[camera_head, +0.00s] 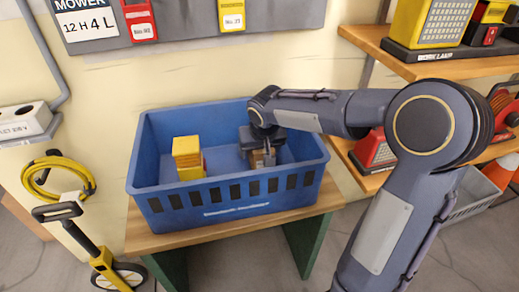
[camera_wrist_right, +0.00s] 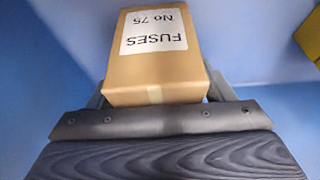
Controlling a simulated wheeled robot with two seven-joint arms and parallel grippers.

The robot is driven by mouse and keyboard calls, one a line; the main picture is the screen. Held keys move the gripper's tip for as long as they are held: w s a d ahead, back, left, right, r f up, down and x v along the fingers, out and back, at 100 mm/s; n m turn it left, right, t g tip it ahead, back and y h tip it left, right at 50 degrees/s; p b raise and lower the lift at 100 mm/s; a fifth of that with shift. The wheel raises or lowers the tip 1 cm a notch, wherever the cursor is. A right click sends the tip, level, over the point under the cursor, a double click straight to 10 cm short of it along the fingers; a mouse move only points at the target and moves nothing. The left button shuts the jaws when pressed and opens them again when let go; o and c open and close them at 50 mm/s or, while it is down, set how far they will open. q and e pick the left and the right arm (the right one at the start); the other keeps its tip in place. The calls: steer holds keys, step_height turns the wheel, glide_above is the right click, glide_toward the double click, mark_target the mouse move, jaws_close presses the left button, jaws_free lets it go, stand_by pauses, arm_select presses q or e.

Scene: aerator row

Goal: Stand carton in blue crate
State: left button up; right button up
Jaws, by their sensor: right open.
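The blue crate (camera_head: 225,202) stands on a small wooden-topped table. My right gripper (camera_head: 264,157) reaches down inside its right part. A brown carton (camera_wrist_right: 160,65) with a white label reading "FUSES No 75" is between the fingers of my right gripper (camera_wrist_right: 158,88), which are open on either side of it. In the head view only a small part of the carton (camera_head: 257,159) shows beside the fingers. It is inside the crate and looks upright; its base is hidden, so I cannot tell whether it touches the crate floor. My left gripper is not in view.
Yellow boxes (camera_head: 188,158) stand in the crate's left part. Between them and my gripper the crate floor is bare. Wooden shelves (camera_head: 440,66) with a work lamp are at the right. A yellow-black wheeled tool (camera_head: 95,250) stands left of the table.

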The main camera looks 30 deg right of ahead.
steer(key=shift+r, duration=0.4)
steer(key=p+v, duration=0.4)
steer(key=v, duration=0.7)
steer(key=shift+s+a+r+p, duration=0.1)
steer(key=shift+s+r+p, duration=0.1)
steer(key=shift+r+p, duration=0.15)
